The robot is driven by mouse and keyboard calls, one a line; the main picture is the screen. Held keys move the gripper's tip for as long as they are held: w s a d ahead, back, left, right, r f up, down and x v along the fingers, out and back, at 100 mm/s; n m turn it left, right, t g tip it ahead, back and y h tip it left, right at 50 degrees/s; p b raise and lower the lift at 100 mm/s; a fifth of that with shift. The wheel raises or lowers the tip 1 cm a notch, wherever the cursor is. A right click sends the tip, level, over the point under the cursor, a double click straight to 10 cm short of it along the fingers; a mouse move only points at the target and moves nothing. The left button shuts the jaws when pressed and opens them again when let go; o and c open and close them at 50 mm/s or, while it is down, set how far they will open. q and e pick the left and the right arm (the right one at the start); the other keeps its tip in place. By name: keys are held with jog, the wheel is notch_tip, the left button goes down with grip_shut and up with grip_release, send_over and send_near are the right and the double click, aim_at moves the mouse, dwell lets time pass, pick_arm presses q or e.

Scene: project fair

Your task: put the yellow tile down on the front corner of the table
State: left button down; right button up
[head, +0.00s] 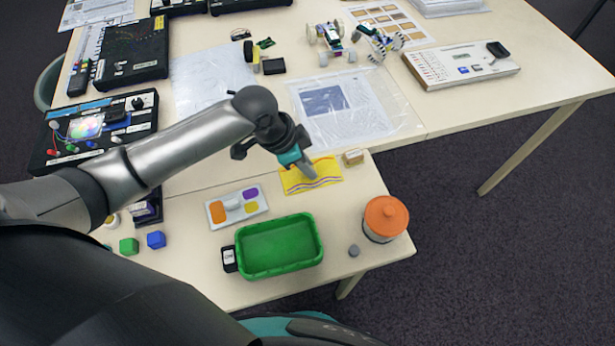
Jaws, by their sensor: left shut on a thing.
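The yellow tile (325,170) is a flat yellow piece with dark blue and reddish wavy lines. It is near the middle of the head view, at the far side of the near table (180,264). My left gripper (308,171) comes in from the upper left, its fingers pointing down at the tile. It is shut on the tile, and its fingers cover part of it. I cannot tell whether the tile touches the table. The near table's front right corner (405,252) shows bare wood. My right gripper is not in view.
A green tray (318,240), a jar with an orange lid (386,214), a grey knob (354,250) and a small tan block (353,156) stand nearby. A white palette (215,212) lies left.

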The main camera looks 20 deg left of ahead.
aim_at(307, 178)
pick_arm(q)
jog(key=shift+f, duration=0.35)
jog(key=shift+f+b, duration=0.35)
jog(key=shift+f, duration=1.75)
jog(key=shift+f, duration=0.1)
jog(key=c, duration=0.8)
grip_release()
jog(key=shift+r, duration=0.2)
jog(key=p+v, duration=0.1)
jog(key=v, duration=1)
jog(key=shift+s+a+r+p, duration=0.15)
jog(key=shift+r+p, duration=0.2)
